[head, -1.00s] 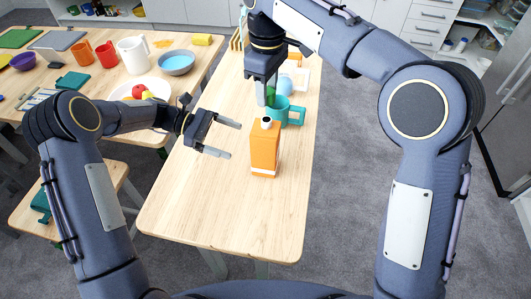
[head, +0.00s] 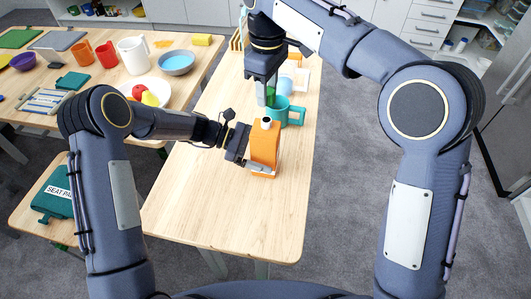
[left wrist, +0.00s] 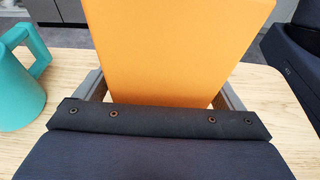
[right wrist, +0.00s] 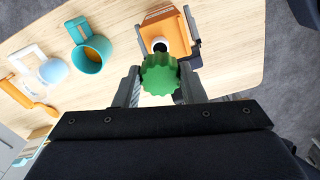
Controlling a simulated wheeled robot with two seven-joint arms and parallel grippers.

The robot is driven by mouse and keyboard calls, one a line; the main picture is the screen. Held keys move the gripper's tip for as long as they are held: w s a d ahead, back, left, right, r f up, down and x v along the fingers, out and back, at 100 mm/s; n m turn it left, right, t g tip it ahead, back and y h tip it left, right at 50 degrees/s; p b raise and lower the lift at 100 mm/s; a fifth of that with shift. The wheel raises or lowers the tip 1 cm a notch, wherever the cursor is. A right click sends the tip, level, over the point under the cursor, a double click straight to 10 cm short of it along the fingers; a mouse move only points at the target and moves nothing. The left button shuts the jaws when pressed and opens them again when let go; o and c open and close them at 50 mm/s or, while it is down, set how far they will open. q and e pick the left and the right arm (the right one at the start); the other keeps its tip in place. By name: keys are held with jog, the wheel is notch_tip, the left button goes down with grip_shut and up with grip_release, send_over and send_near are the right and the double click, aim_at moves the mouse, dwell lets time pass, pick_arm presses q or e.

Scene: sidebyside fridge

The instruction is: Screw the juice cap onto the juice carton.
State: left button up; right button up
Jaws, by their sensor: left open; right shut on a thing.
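The orange juice carton (head: 265,147) stands upright on the wooden table, its white spout (head: 266,121) bare on top. My left gripper (head: 262,170) is open with its fingers on either side of the carton's lower part. The carton fills the space between the fingers in the left wrist view (left wrist: 170,50). My right gripper (right wrist: 160,85) is shut on the green juice cap (right wrist: 160,74) and holds it above and behind the carton. In the right wrist view the carton (right wrist: 168,28) and its dark spout opening show just beyond the cap.
A teal mug (head: 295,114) stands close behind the carton; it also shows in the left wrist view (left wrist: 18,85). More cups and utensils lie farther back. A side table at left holds a plate (head: 160,88) of fruit. The table's front is clear.

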aim_at(267, 119)
pick_arm(q)
jog(key=c, duration=1.5)
pick_arm(e)
jog(key=shift+f, duration=2.5)
jog(key=shift+f, duration=0.9)
jog(key=shift+f, duration=0.55)
